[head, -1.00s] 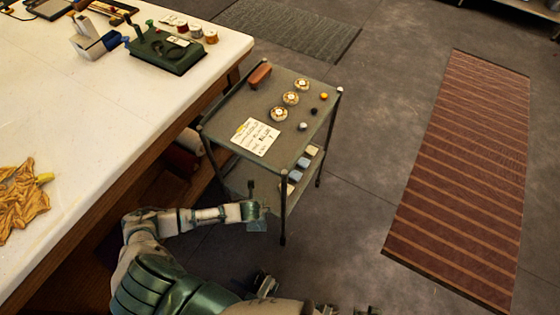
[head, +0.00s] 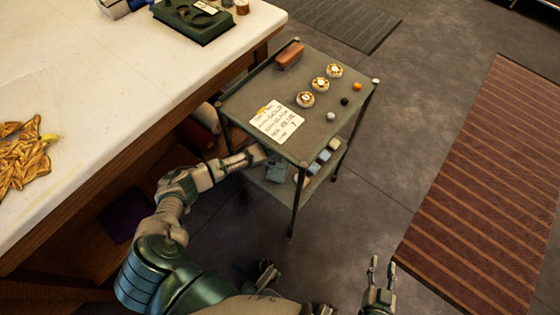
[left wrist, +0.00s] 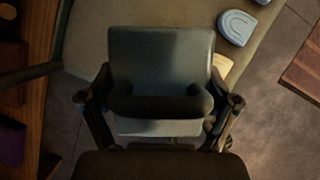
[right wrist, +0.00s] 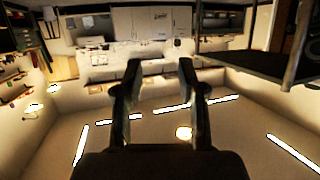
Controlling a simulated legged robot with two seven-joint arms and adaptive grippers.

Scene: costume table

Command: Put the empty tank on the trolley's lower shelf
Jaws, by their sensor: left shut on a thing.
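The empty tank, a small blue-grey box (head: 277,173), is in my left gripper (head: 264,160). In the left wrist view the tank (left wrist: 160,55) sits between the two curled fingers (left wrist: 160,100), which are shut on it. The trolley (head: 262,98) stands beside the table, and the left arm reaches in under its top. The tank is at the lower shelf (head: 256,176), over its left part; I cannot tell whether it touches the shelf. The shelf surface (left wrist: 88,38) shows behind the tank in the left wrist view. My right gripper (head: 382,263) is open and empty, away from the trolley.
Several small pale and blue items (head: 322,157) lie on the lower shelf's right side. The trolley's top holds a note (head: 277,121), flowered discs (head: 320,84) and a reddish-brown block (head: 289,56). A front post (head: 297,205) stands right of the tank. A striped rug (head: 485,190) lies right.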

